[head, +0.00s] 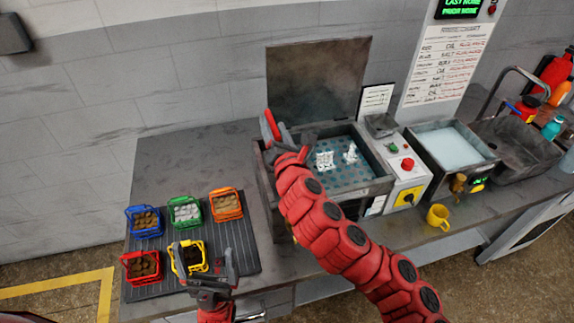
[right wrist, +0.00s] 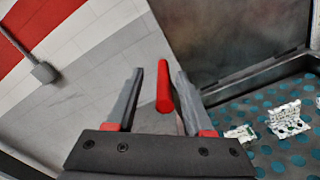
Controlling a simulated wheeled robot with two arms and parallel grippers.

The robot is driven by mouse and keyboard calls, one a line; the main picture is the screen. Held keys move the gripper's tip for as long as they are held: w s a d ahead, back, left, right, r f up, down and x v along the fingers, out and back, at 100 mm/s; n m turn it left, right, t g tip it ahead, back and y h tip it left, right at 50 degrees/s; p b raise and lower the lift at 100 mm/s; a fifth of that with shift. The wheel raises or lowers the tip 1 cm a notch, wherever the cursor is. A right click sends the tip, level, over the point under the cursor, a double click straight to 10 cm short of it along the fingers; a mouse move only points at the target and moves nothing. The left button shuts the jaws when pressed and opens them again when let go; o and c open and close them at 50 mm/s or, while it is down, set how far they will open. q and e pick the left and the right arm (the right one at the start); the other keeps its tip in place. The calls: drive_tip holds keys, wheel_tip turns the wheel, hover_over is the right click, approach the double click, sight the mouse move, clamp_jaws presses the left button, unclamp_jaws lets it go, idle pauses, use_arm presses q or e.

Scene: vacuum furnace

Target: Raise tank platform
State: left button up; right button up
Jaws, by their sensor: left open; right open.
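The tank (head: 378,183) is an open grey metal box with its lid (head: 318,78) raised at the back. Inside it, a platform (head: 348,180) with teal dots lies below the rim, with white pieces (head: 325,160) on it. A red handle (right wrist: 163,88) stands at the tank's left side. My right gripper (right wrist: 158,90) is open, and in the right wrist view the handle shows between its fingers, nearer the right one. Contact cannot be told. My right arm hides part of the tank's left side in the head view. My left gripper (head: 204,258) is open by the yellow basket (head: 190,257).
Several coloured baskets stand on a dark ribbed mat (head: 238,240) at left. A control box (head: 405,168) with a red button is right of the tank, then a liquid-filled basin (head: 450,148) and a yellow mug (head: 438,216). The rear left counter is clear.

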drive_tip(key=b+v, duration=0.1)
drive_tip(key=v, duration=0.4)
drive_tip(key=shift+s+d+f, duration=0.1)
drive_tip(key=shift+s+f, duration=0.05)
drive_tip(key=p, duration=1)
approach(278, 139)
drive_tip(key=shift+s, duration=0.15)
